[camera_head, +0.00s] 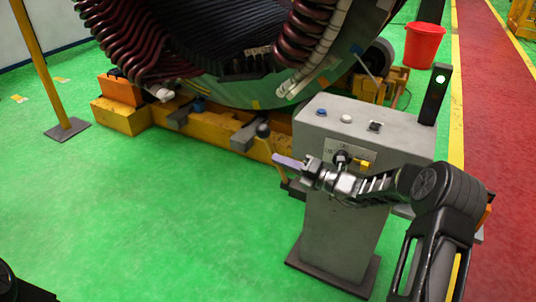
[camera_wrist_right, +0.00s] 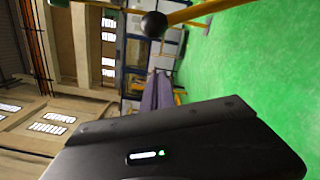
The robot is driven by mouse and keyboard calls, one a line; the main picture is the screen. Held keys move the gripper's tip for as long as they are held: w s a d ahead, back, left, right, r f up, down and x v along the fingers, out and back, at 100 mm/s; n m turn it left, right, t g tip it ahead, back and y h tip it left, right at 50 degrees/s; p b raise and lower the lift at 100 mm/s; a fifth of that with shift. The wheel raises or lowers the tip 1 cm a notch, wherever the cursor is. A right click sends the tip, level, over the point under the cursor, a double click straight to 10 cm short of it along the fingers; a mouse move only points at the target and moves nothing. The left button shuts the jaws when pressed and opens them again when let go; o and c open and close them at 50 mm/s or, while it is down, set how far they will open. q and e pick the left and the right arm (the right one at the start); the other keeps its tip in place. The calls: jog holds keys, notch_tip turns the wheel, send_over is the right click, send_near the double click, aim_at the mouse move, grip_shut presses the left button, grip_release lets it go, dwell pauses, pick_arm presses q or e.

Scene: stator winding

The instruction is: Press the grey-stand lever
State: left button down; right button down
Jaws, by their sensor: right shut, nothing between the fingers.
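The grey stand (camera_head: 335,215) is a pedestal with a sloped control panel on top, right of centre in the head view. A lever with a black ball knob (camera_head: 263,131) and a thin yellow rod shows left of the stand. The knob also shows in the right wrist view (camera_wrist_right: 153,24), near the top edge, with the yellow rod running right. My right gripper (camera_head: 285,160) is in front of the stand, its pale purple fingers shut and empty, just below the knob in the head view. In the wrist view the fingers (camera_wrist_right: 158,92) appear apart from the knob. My left gripper is not in view.
The large stator (camera_head: 235,85) with dark red coils rests on a yellow base (camera_head: 205,128) behind the stand. A red bucket (camera_head: 424,45) stands at the back right. A yellow post (camera_head: 42,65) is at the left. Green floor (camera_head: 150,220) is clear at front left.

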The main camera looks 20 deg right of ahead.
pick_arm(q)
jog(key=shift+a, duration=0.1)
pick_arm(e)
jog(key=v, duration=0.3)
jog(key=shift+s+d+r, duration=0.15)
jog(key=shift+s, duration=0.25)
